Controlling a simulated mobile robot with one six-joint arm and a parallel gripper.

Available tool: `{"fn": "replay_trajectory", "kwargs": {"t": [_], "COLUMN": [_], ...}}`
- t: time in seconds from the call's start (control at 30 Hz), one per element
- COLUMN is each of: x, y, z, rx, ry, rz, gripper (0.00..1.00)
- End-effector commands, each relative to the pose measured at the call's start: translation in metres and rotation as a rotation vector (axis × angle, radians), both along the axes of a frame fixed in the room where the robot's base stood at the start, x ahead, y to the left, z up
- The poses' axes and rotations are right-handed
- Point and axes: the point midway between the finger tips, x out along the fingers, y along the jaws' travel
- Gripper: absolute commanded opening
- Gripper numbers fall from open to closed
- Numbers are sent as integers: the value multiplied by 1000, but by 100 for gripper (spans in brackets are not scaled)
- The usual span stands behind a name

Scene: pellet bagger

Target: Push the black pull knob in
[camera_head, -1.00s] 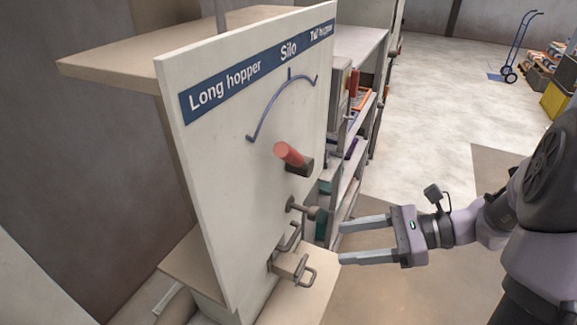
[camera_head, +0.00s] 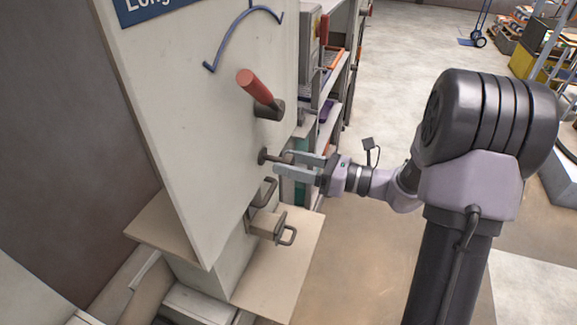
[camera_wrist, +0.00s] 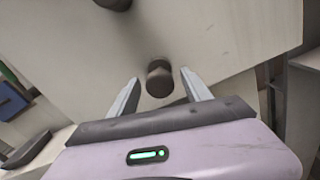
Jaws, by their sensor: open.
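The black pull knob (camera_wrist: 159,79) stands out from the pale panel (camera_head: 190,120) on a short stem; in the head view its stem base (camera_head: 264,156) shows at the panel, below the red-handled lever. My gripper (camera_head: 282,163) is open at the knob, pointing at the panel. In the wrist view my gripper (camera_wrist: 159,86) has one finger on each side of the knob, with gaps visible on both sides. In the head view the fingers partly hide the knob's outer end.
The red lever (camera_head: 256,88) juts out above the knob. A metal latch with bar handles (camera_head: 272,229) sits below it, over a beige shelf (camera_head: 305,260). Shelving (camera_head: 327,100) stands behind the panel. Open floor lies to the right.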

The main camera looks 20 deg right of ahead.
Motion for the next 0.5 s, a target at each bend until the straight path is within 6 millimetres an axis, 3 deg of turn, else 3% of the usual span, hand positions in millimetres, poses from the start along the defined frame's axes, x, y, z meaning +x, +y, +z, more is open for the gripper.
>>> {"fn": "replay_trajectory", "kwargs": {"t": [0.33, 0.5], "x": [4, 4], "y": [6, 6], "z": [1, 1], "rx": [1, 0], "ry": [-1, 0], "rz": [0, 0], "gripper": [57, 26]}}
